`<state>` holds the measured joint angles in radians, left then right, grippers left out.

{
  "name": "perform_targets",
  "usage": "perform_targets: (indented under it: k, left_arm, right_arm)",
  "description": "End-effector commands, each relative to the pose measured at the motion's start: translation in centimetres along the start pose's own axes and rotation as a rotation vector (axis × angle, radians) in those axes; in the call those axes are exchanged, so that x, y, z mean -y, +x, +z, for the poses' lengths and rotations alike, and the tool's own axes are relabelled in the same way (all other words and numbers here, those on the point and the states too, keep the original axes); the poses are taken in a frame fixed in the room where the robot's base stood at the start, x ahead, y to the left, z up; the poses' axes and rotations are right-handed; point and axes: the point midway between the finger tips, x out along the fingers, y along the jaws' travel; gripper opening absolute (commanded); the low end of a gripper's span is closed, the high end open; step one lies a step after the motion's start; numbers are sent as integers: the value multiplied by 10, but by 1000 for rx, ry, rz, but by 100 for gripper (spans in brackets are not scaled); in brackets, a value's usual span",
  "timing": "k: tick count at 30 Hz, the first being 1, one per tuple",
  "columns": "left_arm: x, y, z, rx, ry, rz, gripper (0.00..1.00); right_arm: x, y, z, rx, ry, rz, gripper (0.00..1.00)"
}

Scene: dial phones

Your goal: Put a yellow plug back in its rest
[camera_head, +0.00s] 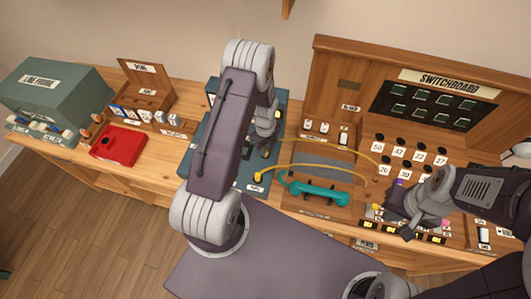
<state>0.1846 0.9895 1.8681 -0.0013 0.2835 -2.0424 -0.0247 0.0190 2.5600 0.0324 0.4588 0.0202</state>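The switchboard (445,82) stands at the right, with numbered sockets and a row of coloured plugs along its front. Two yellow cords (325,141) run from the blue-grey mat (199,152) to the switchboard. A yellow plug end (258,178) appears at the mat's lower right. Another small yellow piece (265,153) shows just below my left gripper (264,142), which is over the mat; its fingers are too small and hidden to read. My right gripper (408,220) is over the plug row at the switchboard's front and hides part of it. Its opening is unclear.
A teal handset (319,192) lies in front of the switchboard's left part. My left arm hides the table's middle.

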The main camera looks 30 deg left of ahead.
Motion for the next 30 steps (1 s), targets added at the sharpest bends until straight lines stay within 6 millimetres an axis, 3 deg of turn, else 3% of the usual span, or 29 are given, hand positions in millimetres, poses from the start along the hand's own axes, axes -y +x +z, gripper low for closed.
perform_targets:
  k: [5, 30]
  left_arm:
    - [0, -3, 0, 0, 0, 0, 0]
    - [0, -66, 0, 0, 0, 0, 0]
  right_arm:
    - [0, -3, 0, 0, 0, 0, 0]
    - [1, -52, -5, 0, 0, 0, 0]
